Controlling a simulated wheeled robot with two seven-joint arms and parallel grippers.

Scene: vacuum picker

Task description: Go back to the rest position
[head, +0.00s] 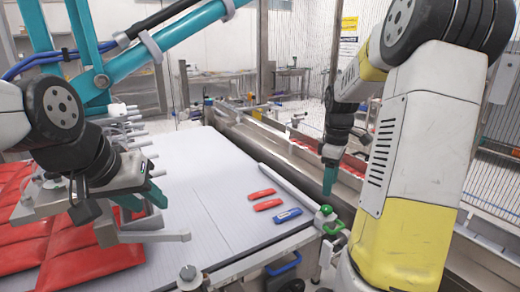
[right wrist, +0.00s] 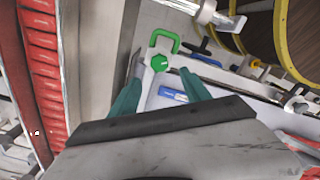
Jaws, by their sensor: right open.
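My right gripper (head: 330,180) points down beside the right edge of the white table in the head view. In the right wrist view its two teal fingers (right wrist: 162,78) are apart with nothing between their tips. A green knob (right wrist: 160,63) and a blue item (right wrist: 172,95) show beyond them. My left gripper (head: 140,198) is at the left, over the white table by the red packs, next to grey metal picker parts. Its teal fingers are partly hidden, and I cannot tell if they are shut on anything. The teal vacuum picker arm (head: 180,35) slants above my left arm.
Red packs (head: 60,250) lie at the left on the white table (head: 200,180). Two red items (head: 262,194) and a blue one (head: 287,215) lie near its right edge. A metal conveyor (head: 245,135) runs behind. The table's middle is clear.

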